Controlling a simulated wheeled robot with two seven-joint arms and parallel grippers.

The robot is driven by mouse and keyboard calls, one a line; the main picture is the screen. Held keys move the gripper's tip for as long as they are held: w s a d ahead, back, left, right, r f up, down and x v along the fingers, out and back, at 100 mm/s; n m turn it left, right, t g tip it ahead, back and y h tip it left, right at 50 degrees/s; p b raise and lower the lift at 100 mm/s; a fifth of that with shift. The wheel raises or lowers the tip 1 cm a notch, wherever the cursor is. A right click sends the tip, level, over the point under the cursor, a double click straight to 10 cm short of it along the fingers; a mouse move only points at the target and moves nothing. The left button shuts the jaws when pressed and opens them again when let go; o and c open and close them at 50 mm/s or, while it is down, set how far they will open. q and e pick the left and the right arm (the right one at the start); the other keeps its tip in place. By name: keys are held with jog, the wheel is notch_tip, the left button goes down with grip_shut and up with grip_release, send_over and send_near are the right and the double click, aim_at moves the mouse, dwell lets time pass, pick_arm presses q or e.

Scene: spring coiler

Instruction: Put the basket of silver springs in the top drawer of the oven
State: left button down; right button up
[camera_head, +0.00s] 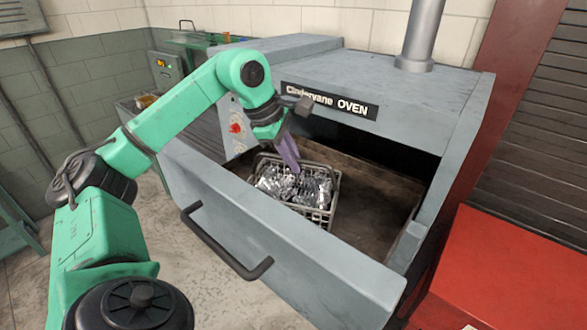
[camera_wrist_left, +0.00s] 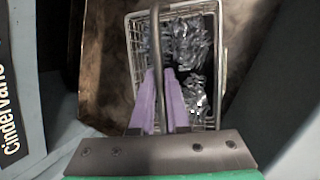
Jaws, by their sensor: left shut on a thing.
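The wire basket (camera_head: 333,199) full of silver springs (camera_head: 290,187) is inside the pulled-out top drawer (camera_head: 270,240) of the grey oven (camera_head: 400,95). My left gripper (camera_head: 292,165) reaches down over the drawer's left part, its purple fingers at the basket. In the left wrist view, the fingers of my left gripper (camera_wrist_left: 159,100) are shut on the handle of the basket (camera_wrist_left: 135,50), with the springs (camera_wrist_left: 190,45) below. Whether the basket rests on the drawer floor is hard to tell. My right gripper is not in view.
The drawer's front has a dark bar handle (camera_head: 225,245). Bare drawer floor (camera_head: 375,205) lies to the right of the basket. The oven's overhanging top and name plate (camera_head: 330,100) are close behind my left gripper. A red cabinet (camera_head: 510,270) stands at right.

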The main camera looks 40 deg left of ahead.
pick_arm(q)
jog(key=shift+w+f, duration=0.1)
jog(key=shift+f, duration=0.5)
jog(key=c, duration=0.9)
grip_release()
jog(key=shift+f, duration=0.1)
jog(key=shift+d, duration=0.1)
jog(key=p+v, duration=0.1)
jog(key=v, duration=1.1)
jog(key=shift+p, duration=0.3)
